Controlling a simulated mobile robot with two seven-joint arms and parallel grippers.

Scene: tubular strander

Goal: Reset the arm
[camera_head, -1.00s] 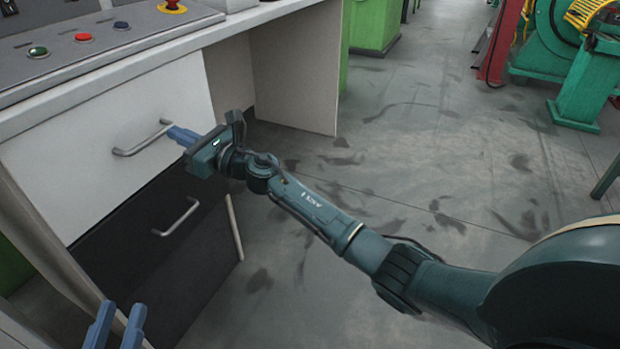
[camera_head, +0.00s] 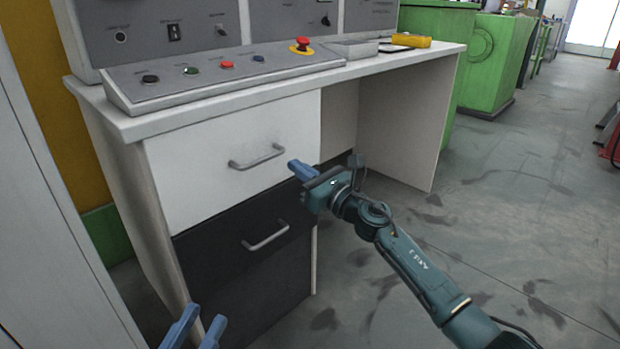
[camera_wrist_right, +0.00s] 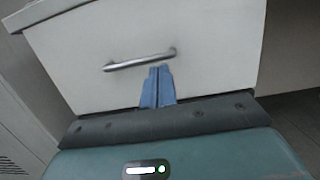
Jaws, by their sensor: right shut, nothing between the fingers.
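My right gripper (camera_head: 303,170) has blue fingers and a teal arm that comes in from the lower right. It is shut and empty, in front of the desk's drawers. In the right wrist view its fingers (camera_wrist_right: 158,87) are together, just below the handle (camera_wrist_right: 140,60) of the white drawer, and they hold nothing. My left gripper (camera_head: 196,328) shows only its two blue fingers at the bottom edge of the head view. They are spread apart with nothing visible between them. The rest of my left arm is out of the picture.
The desk has a white drawer (camera_head: 215,175) above a dark drawer (camera_head: 240,250), both closed. Floor (camera_head: 530,200) at right is open.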

